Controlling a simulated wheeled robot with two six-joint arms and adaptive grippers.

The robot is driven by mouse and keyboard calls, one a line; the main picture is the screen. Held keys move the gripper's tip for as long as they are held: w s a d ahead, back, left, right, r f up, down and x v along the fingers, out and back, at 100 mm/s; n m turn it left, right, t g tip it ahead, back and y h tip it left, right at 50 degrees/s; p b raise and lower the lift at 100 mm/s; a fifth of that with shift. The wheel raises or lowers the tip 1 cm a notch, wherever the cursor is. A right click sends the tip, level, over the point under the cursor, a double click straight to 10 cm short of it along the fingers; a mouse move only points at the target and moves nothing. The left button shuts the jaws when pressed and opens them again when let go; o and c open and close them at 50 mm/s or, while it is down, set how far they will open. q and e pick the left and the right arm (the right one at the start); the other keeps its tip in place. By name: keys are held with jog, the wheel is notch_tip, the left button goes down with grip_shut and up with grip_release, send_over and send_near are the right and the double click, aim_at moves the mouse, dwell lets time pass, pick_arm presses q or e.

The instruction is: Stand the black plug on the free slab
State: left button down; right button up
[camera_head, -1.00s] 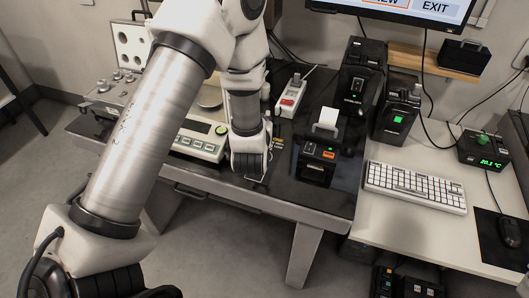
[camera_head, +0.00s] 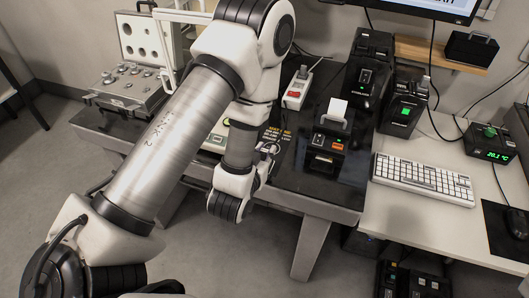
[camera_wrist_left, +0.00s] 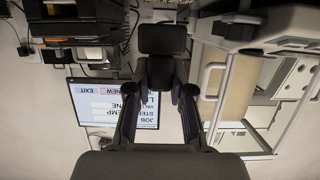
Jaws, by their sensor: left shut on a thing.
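The black plug (camera_wrist_left: 162,40) appears as a black block with a narrower lower part in the left wrist view, though its outline merges with the dark fingers. My left gripper (camera_wrist_left: 162,76) is shut on it, one finger on each side. In the head view my left arm reaches across from the lower left, its wrist in front of the dark-topped table (camera_head: 300,178). The jaws and plug are mostly hidden there. I cannot tell which surface is the free slab. My right gripper is not in view.
A black label printer (camera_head: 326,143), a power strip (camera_head: 297,90) and a partly covered balance (camera_head: 216,138) stand on the dark table. An open weight case (camera_head: 128,88) is at left. A keyboard (camera_head: 422,178) lies on the white desk (camera_head: 400,218). Floor shows in front.

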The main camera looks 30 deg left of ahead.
pick_arm(q)
jog(key=shift+w+a+r+p, duration=0.2)
jog(key=shift+w+a+p, duration=0.4)
jog(key=shift+w+p, duration=0.3)
jog(key=w+a, duration=0.1)
jog(key=w+a+p, duration=0.1)
jog(key=w, duration=0.1)
jog(key=w+a, duration=0.1)
jog(key=shift+w+a+f, duration=0.3)
jog(key=shift+f, duration=0.05)
notch_tip(320, 180, down, 3)
jog(key=shift+w+p, duration=0.1)
jog(key=shift+p, duration=0.3)
jog(key=shift+w+f, duration=0.1)
jog(key=shift+f, duration=0.35)
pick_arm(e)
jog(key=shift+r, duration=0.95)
pick_arm(q)
jog(key=c, duration=1)
grip_release()
jog(key=shift+f, duration=0.1)
jog(key=shift+c, duration=0.2)
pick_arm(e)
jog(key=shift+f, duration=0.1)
